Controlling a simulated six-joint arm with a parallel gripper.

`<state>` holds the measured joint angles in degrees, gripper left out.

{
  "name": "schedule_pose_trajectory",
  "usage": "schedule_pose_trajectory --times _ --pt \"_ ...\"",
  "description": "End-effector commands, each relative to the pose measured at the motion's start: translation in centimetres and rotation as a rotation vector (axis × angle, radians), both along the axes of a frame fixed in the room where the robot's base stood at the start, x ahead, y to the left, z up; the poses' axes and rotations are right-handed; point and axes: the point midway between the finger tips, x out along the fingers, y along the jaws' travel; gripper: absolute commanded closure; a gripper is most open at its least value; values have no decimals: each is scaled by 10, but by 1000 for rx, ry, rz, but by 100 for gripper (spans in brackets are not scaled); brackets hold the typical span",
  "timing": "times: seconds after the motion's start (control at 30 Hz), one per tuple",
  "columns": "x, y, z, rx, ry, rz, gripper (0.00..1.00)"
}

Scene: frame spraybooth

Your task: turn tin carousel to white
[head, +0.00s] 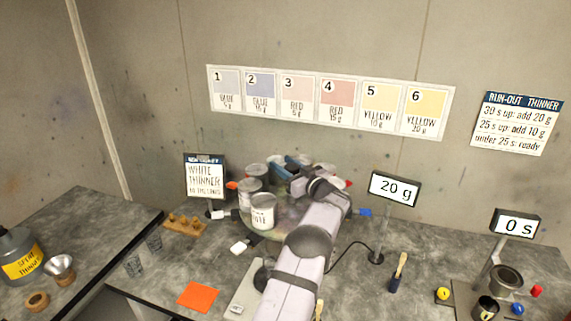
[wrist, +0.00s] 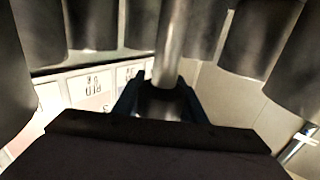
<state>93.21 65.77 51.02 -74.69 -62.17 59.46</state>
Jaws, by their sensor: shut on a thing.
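The tin carousel (head: 292,226) stands on the bench against the back wall, with several grey tins around it. A tin with a white label ending in "ITE" (head: 263,213) faces the front of the carousel. Coloured tabs stick out around the rim. My gripper (wrist: 160,92) is over the carousel's middle, shut on an upright metal post (wrist: 171,45) among the tins. In the head view my gripper (head: 292,165) is partly hidden behind tins and my wrist. My arm hides the carousel's right front.
A sign (head: 205,178) reading "WHITE THINNER" stands left of the carousel. A "20 g" display (head: 394,189) stands at right, a "0 s" display (head: 515,224) farther right. A wooden rack (head: 184,226) and orange sheet (head: 199,296) lie front left; a brush (head: 398,272) stands right.

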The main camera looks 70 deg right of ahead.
Motion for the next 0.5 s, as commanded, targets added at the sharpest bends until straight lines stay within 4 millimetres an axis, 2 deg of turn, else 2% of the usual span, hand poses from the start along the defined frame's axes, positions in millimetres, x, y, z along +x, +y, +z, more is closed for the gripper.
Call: schedule_pose_trajectory --times 0.5 --pt "2 3 2 -3 -3 82 100"
